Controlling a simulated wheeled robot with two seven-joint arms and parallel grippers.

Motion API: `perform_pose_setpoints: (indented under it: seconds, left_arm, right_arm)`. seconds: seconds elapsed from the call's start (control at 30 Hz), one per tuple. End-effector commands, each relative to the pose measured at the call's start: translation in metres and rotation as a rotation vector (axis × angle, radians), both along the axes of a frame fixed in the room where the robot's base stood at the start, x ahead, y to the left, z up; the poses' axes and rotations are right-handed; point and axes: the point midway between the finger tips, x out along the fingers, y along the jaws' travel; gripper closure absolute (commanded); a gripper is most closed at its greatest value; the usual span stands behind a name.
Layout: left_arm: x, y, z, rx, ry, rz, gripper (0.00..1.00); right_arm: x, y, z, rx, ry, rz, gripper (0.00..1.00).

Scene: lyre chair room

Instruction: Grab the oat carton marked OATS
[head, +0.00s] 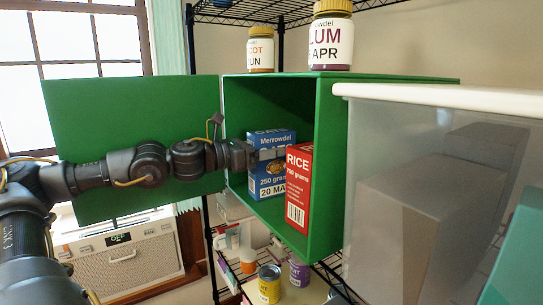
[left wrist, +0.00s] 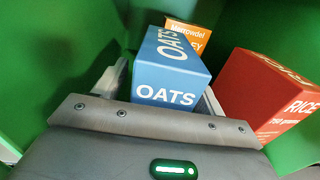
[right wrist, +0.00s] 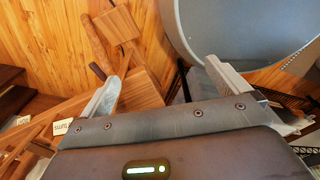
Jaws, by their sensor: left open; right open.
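The blue oat carton (head: 266,180) marked OATS stands upright inside the green open-fronted box, partly hidden by my gripper and the rice carton. In the left wrist view the oat carton (left wrist: 165,82) lies between the two fingers. My left gripper (head: 262,154) reaches into the box and is open, its fingers on either side of the carton. I cannot tell whether they touch it. My right gripper (right wrist: 170,85) is open and empty, seen only in the right wrist view.
A red rice carton (head: 299,185) stands close to the right of the oats. An orange carton (left wrist: 190,35) is behind. The green box (head: 331,170) has its door (head: 130,130) swung open left. Jars (head: 331,40) stand on top. A translucent bin (head: 400,150) is at right.

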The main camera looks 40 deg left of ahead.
Motion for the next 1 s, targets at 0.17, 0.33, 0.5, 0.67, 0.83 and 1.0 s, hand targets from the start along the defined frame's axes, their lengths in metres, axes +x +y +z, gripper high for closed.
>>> perform_pose_setpoints:
  seconds: [0.17,0.33,0.5,0.67,0.83,1.0]
  left_arm:
    - [0.0006,0.0001,-0.0011,0.0,0.001,0.001,0.29]
    - [0.0005,0.0001,-0.0009,0.0,0.001,0.001,0.44]
    - [0.0005,0.0001,-0.0008,0.001,0.001,0.001,0.66]
    - [0.0003,0.0001,0.0005,0.0,-0.002,0.001,0.85]
    - [0.0004,0.0002,0.0005,0.0,-0.002,0.001,0.85]
    - [0.0005,0.0003,0.0044,0.001,-0.003,0.001,0.85]
  right_arm:
    - [0.0,-0.0002,-0.0001,0.0,0.0,0.0,0.0]
    - [0.0002,-0.0003,-0.0002,0.0,0.0,0.0,0.0]
    - [0.0008,-0.0004,-0.0001,-0.001,0.0,0.0,0.0]
    - [0.0008,-0.0004,0.0,-0.001,0.0,0.0,0.0]
    - [0.0009,-0.0005,0.0,-0.001,0.0,0.0,0.0]
    - [0.001,-0.0005,-0.0006,-0.001,-0.001,0.0,0.0]
